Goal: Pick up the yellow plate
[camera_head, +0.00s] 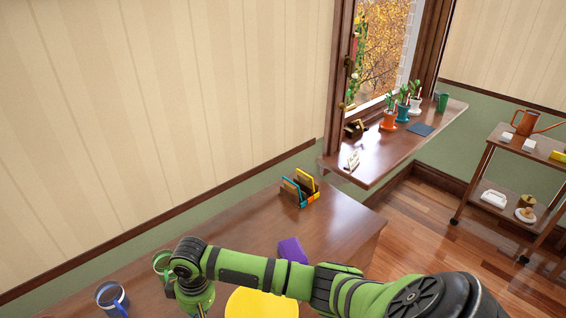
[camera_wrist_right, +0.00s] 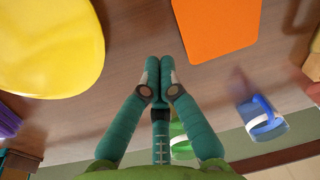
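The yellow plate (camera_head: 262,304) lies on the brown desk at the bottom of the head view, partly cut off by the frame edge and partly behind my right arm. In the right wrist view the yellow plate (camera_wrist_right: 48,45) is at the upper left, flat on the desk. My right gripper (camera_wrist_right: 158,62) points down over the desk with its fingers together and nothing seen between them. It is beside the plate and apart from it, between the plate and an orange flat object (camera_wrist_right: 214,28). My left gripper is in neither view.
A purple object (camera_head: 292,250) lies behind my arm. A blue mug (camera_head: 112,299) and a green mug (camera_head: 161,264) stand at the left. A file holder (camera_head: 300,188) stands at the desk's back. A shelf (camera_head: 385,158) and a cart (camera_head: 515,165) are at the right.

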